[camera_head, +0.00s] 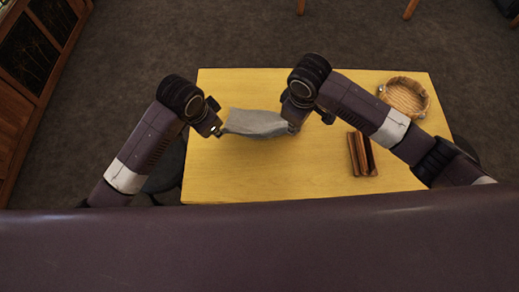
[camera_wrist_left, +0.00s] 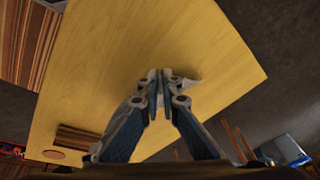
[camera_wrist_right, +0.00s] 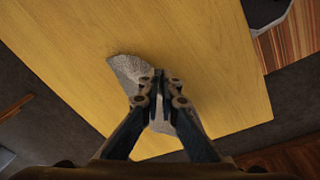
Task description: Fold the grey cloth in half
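The grey cloth (camera_head: 256,122) spans the gap between my two grippers over the yellow wooden table (camera_head: 250,176), as a short strip with a slightly bent lower edge. My left gripper (camera_head: 221,131) is at its left end. In the left wrist view the fingers (camera_wrist_left: 160,76) are together, with a little pale cloth (camera_wrist_left: 190,83) showing beside them. My right gripper (camera_head: 294,128) is at its right end. In the right wrist view its fingers (camera_wrist_right: 158,76) are together on the cloth (camera_wrist_right: 128,68), which sticks out to both sides. I cannot tell its height or layers.
A round woven basket (camera_head: 424,101) stands at the table's back right corner. A brown wooden object (camera_head: 358,154) lies right of the middle, near my right forearm. The front left and middle of the table are clear. A dark wooden cabinet (camera_head: 12,128) stands at the far left.

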